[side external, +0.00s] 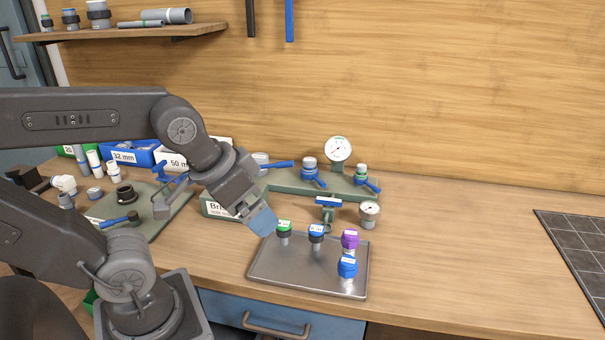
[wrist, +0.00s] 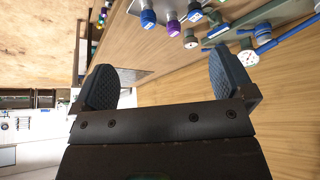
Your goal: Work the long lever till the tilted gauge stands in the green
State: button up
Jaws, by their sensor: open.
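The manifold (side external: 318,187) is a grey-green body at the back of the bench with several blue levers. The longest-looking lever (side external: 280,164) points right at its left end. A round gauge (side external: 338,150) stands upright behind, with a little green at the top of its dial. A smaller gauge (side external: 370,210) at the front right has its face tipped upward; its needle is too small to read. My gripper (side external: 262,222) is above the tray's back left edge, apart from the levers. In the wrist view my gripper (wrist: 166,82) is open and empty.
A metal tray (side external: 262,272) holds several fittings with green, blue and purple caps. Bins and loose fittings lie at the left, partly behind my arm. A dark grid panel (side external: 575,245) lies at the right. The bench between tray and panel is clear.

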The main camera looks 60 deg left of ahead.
jog(key=shift+w+a+r, duration=0.15)
jog(key=shift+w+r, duration=0.05)
jog(key=shift+c, duration=1.2)
jog(key=w+a+r+n, duration=0.1)
jog(key=w+a+r, duration=0.1)
jog(key=w+a, duration=0.1)
jog(key=w+a+r+n+g, duration=0.1)
jog(key=w+a+n, duration=0.1)
jog(key=w+a, duration=0.1)
jog(key=w+a+r+n+y, duration=0.1)
jog(key=w+a+r+n, duration=0.1)
jog(key=w+a, duration=0.1)
jog(key=shift+w+a+r, duration=0.15)
jog(key=shift+a+r, duration=0.15)
jog(key=shift+a, duration=0.05)
jog(key=c, duration=0.8)
jog(key=w+a+n, duration=0.1)
jog(key=a, duration=0.2)
jog(key=w+a+r+n+g, duration=0.1)
jog(key=w+a, duration=0.1)
jog(key=a, duration=0.2)
jog(key=w+a+n, duration=0.1)
jog(key=a, duration=0.3)
jog(key=shift+w+r+n+y, duration=0.3)
jog(key=shift+r+n, duration=0.05)
jog(key=shift+n, duration=0.05)
jog(key=c, duration=0.7)
jog(key=shift+w+a+g, duration=0.1)
jog(key=shift+a+g, duration=0.2)
grip_shut()
